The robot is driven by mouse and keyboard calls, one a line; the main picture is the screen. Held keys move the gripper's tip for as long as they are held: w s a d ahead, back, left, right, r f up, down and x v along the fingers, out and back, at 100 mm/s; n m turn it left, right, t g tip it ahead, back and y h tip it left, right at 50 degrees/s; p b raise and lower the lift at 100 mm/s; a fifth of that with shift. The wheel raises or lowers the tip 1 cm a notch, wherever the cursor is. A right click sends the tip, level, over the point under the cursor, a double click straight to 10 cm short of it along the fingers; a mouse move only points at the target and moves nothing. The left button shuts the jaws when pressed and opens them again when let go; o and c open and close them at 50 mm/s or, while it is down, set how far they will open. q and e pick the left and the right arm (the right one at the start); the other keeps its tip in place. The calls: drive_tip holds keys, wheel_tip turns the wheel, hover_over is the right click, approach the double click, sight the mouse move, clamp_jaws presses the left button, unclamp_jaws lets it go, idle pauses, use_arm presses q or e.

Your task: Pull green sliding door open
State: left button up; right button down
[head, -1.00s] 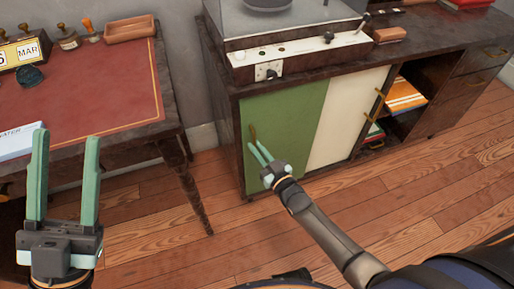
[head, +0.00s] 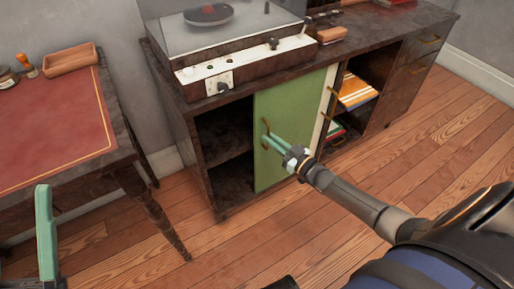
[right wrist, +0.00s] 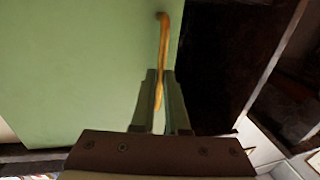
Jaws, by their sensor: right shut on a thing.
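The green sliding door (head: 296,120) stands in front of the cabinet's middle. The left compartment (head: 225,140) beside it is uncovered and looks dark and empty. The door's brass handle (head: 265,127) is near its left edge. My right gripper (head: 268,141) is shut on this handle. In the right wrist view the handle (right wrist: 163,50) runs down between the two fingers (right wrist: 162,100), with the green door (right wrist: 80,70) behind it. My left gripper (head: 45,235) shows only one finger at the lower left, away from the cabinet, with no other finger close beside it.
A narrow strip of the white door (head: 327,105) shows right of the green door. Books (head: 357,93) lie in the open right compartment. A turntable (head: 225,50) sits on the cabinet top. A red-topped desk (head: 50,130) stands at left. The wooden floor in front is clear.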

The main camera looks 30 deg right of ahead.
drive_tip(key=shift+d+r, duration=0.1)
drive_tip(key=shift+d, duration=0.45)
drive_tip(key=c, duration=0.9)
unclamp_jaws()
use_arm(q)
drive_tip(key=w+n+y+p, duration=0.1)
drive_tip(key=w+f+n+y+p, duration=0.1)
drive_tip(key=w+n+y+p, duration=0.1)
drive_tip(key=y, duration=0.1)
drive_tip(key=shift+w+a+f+p, duration=0.15)
drive_tip(key=shift+a+f+p, duration=0.05)
drive_tip(key=shift+a+p, duration=0.15)
use_arm(e)
drive_tip(key=v, duration=1.2)
drive_tip(key=shift+s, duration=0.2)
